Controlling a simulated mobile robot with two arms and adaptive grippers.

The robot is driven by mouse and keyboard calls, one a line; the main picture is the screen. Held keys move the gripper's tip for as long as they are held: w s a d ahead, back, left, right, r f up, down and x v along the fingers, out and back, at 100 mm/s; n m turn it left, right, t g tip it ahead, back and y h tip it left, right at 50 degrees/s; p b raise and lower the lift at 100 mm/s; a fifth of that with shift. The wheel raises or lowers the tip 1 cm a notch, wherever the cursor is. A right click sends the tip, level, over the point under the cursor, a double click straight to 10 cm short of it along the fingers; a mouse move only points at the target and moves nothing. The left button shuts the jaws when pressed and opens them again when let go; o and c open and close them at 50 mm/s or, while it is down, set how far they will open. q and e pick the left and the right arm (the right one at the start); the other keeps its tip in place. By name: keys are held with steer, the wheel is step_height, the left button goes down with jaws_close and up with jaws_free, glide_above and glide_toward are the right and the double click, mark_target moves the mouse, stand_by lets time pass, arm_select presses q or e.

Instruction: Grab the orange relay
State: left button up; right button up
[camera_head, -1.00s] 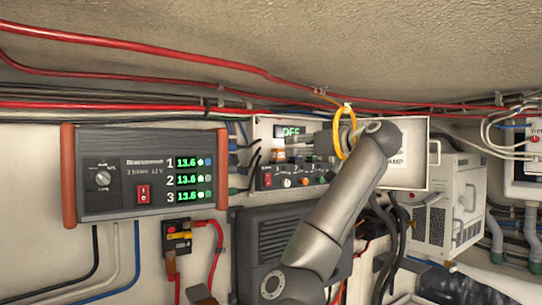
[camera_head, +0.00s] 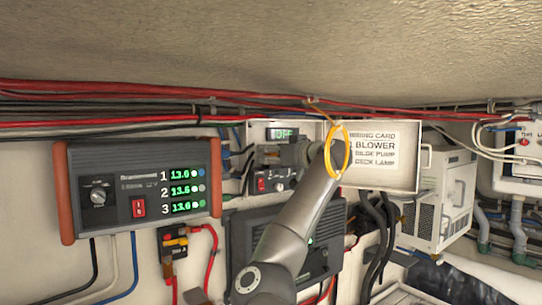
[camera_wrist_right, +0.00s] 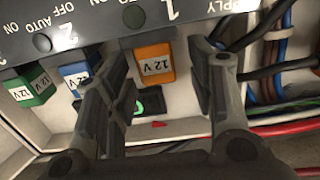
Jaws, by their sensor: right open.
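The orange relay (camera_wrist_right: 155,65), a small block marked 12 V, sits in the panel box below a dark switch strip in the right wrist view. My right gripper (camera_wrist_right: 162,85) is open, with one finger to either side of the relay in the picture and nothing held. I cannot tell whether a fingertip touches it. In the head view my right gripper (camera_head: 288,153) reaches leftward into the open box, and I cannot make out the orange relay there. My left gripper is not in view.
A blue relay (camera_wrist_right: 78,78) and a green relay (camera_wrist_right: 33,86) sit left of the orange one in the wrist view. The open box lid (camera_head: 385,180) and a yellow cable loop (camera_head: 347,150) are close to my right arm.

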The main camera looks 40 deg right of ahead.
steer(key=c, duration=1)
